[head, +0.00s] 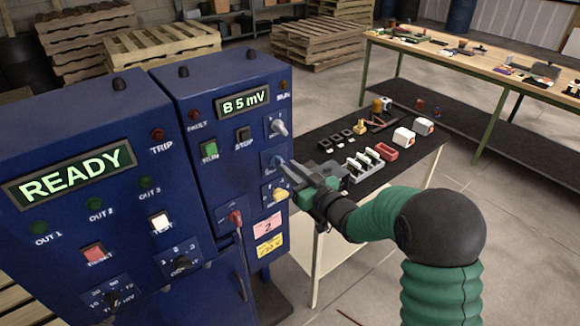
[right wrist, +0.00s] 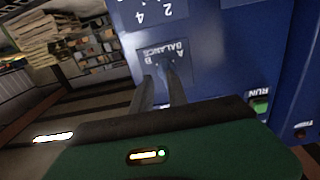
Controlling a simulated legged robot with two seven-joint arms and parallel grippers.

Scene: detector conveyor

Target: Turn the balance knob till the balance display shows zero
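The balance display (head: 243,103) on the right blue cabinet reads "B 5 mV" in green. In the right wrist view the plate marked BALANCE, A and B (right wrist: 165,51) lies just beyond my fingertips; the knob is small and dark there. My right gripper (head: 287,174) is open, its two fingers apart and pointing at the balance knob; it also shows in the right wrist view (right wrist: 160,80). I cannot tell whether the fingers touch the knob. My left gripper is out of view.
The left cabinet's display (head: 70,172) reads "READY". Nearby are a red-handled switch (head: 235,217) and the RUN button (head: 209,149). A dark-topped table (head: 400,166) with small parts stands right behind my right arm. Pallets and a workbench are farther back.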

